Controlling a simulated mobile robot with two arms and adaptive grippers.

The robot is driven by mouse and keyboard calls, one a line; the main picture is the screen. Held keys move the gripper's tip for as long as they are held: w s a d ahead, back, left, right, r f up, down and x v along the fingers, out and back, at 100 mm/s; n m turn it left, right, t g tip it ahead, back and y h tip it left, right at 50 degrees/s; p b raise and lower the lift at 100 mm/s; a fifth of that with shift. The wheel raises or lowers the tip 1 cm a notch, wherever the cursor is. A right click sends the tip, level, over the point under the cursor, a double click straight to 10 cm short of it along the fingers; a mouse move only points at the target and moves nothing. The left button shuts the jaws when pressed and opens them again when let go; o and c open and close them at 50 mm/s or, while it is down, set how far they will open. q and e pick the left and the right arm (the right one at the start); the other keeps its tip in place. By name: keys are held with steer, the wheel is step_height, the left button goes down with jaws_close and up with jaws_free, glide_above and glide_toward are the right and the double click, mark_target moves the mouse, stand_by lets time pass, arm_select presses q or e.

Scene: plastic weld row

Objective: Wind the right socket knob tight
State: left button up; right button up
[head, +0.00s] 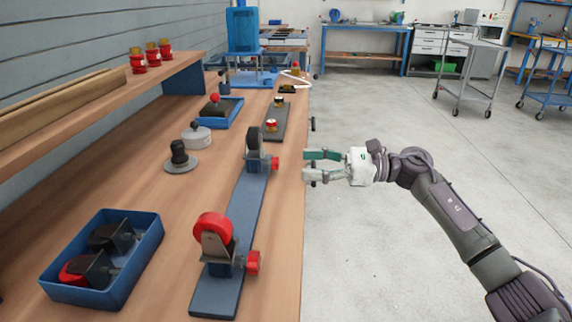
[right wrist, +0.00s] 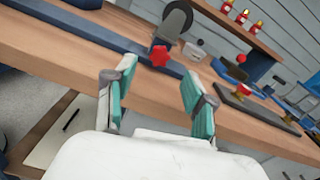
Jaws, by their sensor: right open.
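A blue rail (head: 236,228) lies along the bench's front edge and bears two sockets with wheels. The far socket holds a dark wheel (head: 254,138) and has a red knob (head: 276,163) facing the aisle. The near socket holds a red wheel (head: 214,228) and has another red knob (head: 252,262). My right gripper (head: 308,165) is open and empty, just off the bench edge, with its fingers towards the far knob. In the right wrist view the red knob (right wrist: 160,56) shows beyond and between the fingertips (right wrist: 159,82), apart from them. My left gripper is out of view.
A blue bin (head: 100,262) with loose wheels stands at the near left. A black-knobbed grey disc (head: 180,160), a grey round piece (head: 197,137) and a blue tray (head: 217,110) stand behind the rail. A dark plate (head: 275,120) lies farther along.

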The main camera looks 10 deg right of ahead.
mark_target(286, 175)
steer(key=a, duration=0.3)
steer(key=w+a, duration=0.1)
steer(key=a, duration=0.1)
steer(key=shift+w+a, duration=0.1)
steer(key=shift+a, duration=0.3)
jaws_close()
